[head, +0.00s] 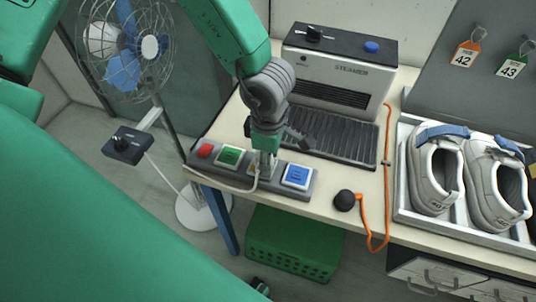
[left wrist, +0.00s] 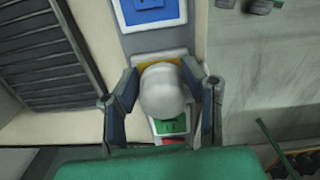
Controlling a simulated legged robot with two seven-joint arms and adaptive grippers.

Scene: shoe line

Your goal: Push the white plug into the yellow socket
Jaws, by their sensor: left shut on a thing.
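My left gripper (head: 266,167) is over the grey socket strip (head: 312,192) at the table's front edge. It is shut on the white plug (left wrist: 165,92), with one finger on each side. The yellow socket (left wrist: 150,62) shows in the left wrist view just beyond the plug, which partly covers it. In the head view the gripper largely hides the plug and this socket. I cannot tell whether the plug touches the socket or how deep it sits. The green socket (head: 229,156) and blue socket (head: 297,175) lie on either side. My right gripper is not in view.
A red switch (head: 205,150) is at the strip's left end. A shoe tray (head: 402,205) is farther right. A fan (head: 125,48) stands left.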

